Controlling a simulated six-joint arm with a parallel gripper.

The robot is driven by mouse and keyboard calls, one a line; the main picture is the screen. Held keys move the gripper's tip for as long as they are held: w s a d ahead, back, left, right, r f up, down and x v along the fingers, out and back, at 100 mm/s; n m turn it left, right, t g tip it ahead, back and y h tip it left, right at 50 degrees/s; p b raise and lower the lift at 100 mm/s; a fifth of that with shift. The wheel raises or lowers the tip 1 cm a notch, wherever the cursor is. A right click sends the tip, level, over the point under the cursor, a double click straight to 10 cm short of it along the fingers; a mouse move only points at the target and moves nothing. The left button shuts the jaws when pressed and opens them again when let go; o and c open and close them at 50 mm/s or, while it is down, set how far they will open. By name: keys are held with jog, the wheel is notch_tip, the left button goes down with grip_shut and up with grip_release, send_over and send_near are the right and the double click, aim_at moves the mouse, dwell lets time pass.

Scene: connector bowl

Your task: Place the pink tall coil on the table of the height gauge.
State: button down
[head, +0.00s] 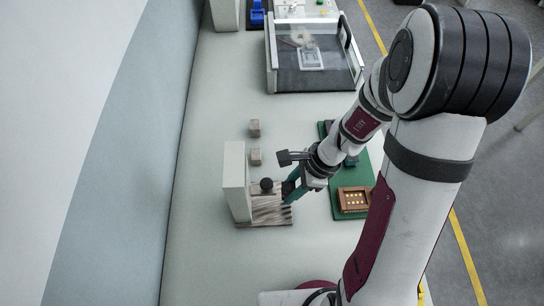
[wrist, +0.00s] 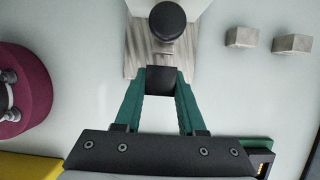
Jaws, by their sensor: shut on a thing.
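The height gauge has a pale upright column (head: 235,181), a streaked grey-brown table (head: 270,211) and a round black knob (head: 266,184). In the wrist view the knob (wrist: 167,20) is above the streaked table (wrist: 147,55). My gripper (head: 289,190) is at the right edge of that table. Its green fingers are shut on a dark, square-topped part (wrist: 160,80) at the table's near edge in the wrist view. No pink shows on this part, so I cannot tell if it is the pink tall coil. Its underside is hidden, as is any contact with the table.
Two small grey-brown blocks (head: 254,128) (head: 256,157) stand behind the gauge. A green board (head: 338,170) to the right bears a brown box (head: 353,199) with yellow dots. A clear-walled bin (head: 312,85) is at the back. The bench left of the gauge is clear.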

aim_at(268, 202)
notch_tip(268, 202, down, 3)
jog(key=a, duration=0.4)
jog(key=shift+a+f, duration=0.1)
jog(key=shift+f, duration=0.35)
jog(key=c, duration=0.5)
grip_release()
jog(key=shift+f, duration=0.15)
